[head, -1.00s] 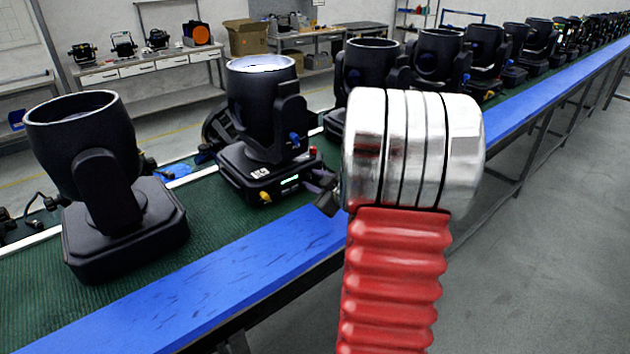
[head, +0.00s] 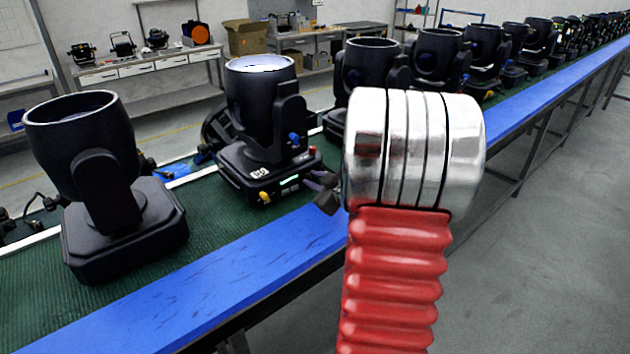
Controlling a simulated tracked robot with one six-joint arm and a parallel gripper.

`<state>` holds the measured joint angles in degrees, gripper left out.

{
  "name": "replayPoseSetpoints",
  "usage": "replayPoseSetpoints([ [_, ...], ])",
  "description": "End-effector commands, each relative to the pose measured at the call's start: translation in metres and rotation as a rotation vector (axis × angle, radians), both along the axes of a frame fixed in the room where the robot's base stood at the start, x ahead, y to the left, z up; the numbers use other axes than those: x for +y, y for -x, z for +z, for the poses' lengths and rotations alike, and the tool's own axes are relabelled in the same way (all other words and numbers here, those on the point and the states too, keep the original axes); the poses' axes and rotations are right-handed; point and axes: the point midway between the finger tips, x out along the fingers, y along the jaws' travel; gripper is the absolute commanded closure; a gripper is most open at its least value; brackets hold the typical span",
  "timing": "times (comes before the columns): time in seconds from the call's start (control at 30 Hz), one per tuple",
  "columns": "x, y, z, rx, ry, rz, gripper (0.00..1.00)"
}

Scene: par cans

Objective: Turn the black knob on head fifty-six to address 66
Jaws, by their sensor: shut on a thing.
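Head fifty-six (head: 262,110) is a black moving light standing upright on the green belt, with a small white label on its base that is hard to read. Its base front has a yellow part (head: 263,197), a small lit green display (head: 290,181) and small buttons. My gripper (head: 318,182) is at the right end of that panel, its dark jaws small and partly hidden behind my silver and red arm. The jaws are shut at the place of the black knob, which they cover. The address digits are too small to read.
Another black light (head: 100,180) stands to the left on the belt, and a row of similar lights (head: 370,65) runs away to the right. A blue rail (head: 220,270) edges the belt in front. Grey floor (head: 540,270) is clear at right.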

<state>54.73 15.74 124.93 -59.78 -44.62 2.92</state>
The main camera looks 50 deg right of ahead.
Motion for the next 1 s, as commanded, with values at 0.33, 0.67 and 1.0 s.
replayPoseSetpoints([
  [0.33,-0.0009,0.0002,-0.0004,-0.017,-0.171,0.004,1.0],
  [0.67,-0.0036,0.0006,-0.0006,-0.042,-0.406,0.004,1.0],
  [1.0,-0.0071,0.0011,-0.0012,-0.073,-0.684,0.002,1.0],
])
